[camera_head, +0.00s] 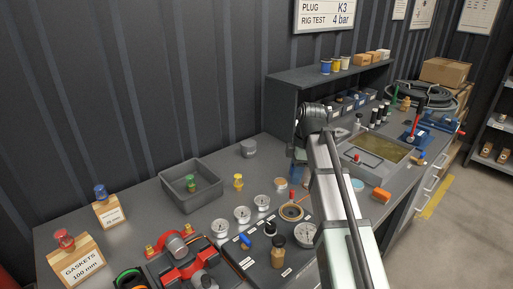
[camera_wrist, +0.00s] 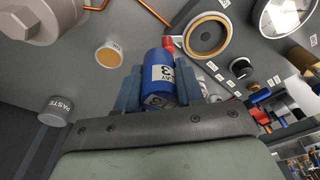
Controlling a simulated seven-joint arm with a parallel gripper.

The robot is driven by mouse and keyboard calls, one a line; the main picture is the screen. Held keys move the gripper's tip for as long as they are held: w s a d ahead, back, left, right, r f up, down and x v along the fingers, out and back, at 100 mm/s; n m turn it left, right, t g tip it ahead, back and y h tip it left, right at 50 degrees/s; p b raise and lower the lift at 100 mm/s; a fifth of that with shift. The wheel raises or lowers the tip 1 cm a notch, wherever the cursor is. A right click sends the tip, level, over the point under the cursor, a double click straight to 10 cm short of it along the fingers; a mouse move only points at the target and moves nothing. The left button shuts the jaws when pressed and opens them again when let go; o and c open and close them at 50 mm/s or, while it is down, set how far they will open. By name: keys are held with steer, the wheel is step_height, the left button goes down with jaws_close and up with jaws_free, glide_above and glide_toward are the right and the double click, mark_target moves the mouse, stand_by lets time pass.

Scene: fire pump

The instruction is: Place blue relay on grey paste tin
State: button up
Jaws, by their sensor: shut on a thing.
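The blue relay (camera_wrist: 160,75) has a white label with a 3 and sits between the two blue fingers of my gripper (camera_wrist: 160,88) in the wrist view. The gripper is shut on it. In the head view my gripper (camera_head: 297,172) is over the middle of the bench, and the relay is hard to tell from the fingers. The grey paste tin (camera_head: 248,149) stands at the back of the bench, left of the gripper. It also shows at the left of the wrist view (camera_wrist: 55,112), apart from the relay, with PASTE on its side.
A grey open bin (camera_head: 191,186) stands left of the tin, with a small yellow piece (camera_head: 238,181) between it and the gripper. Several gauges (camera_head: 242,214) lie in front. A dark shelf unit (camera_head: 283,100) rises behind the arm. Bench around the tin looks clear.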

steer(key=w+a+r+n, duration=0.1)
steer(key=w+a+r, duration=0.1)
steer(key=w+a, duration=0.55)
steer(key=w+a+r, duration=0.2)
steer(key=w+a, duration=0.4)
steer(key=w, duration=0.3)
steer(key=r+m, duration=0.2)
glide_above(247, 142)
steer(key=shift+s+d+f, duration=0.1)
steer(key=shift+f, duration=2.25)
steer(key=shift+d+f, duration=0.1)
steer(key=shift+f, duration=2.25)
steer(key=shift+f, duration=0.15)
steer(key=o, duration=1)
steer(key=shift+o, duration=0.2)
step_height(247, 142, up, 12)
steer(key=d, duration=0.2)
steer(key=shift+a, duration=0.1)
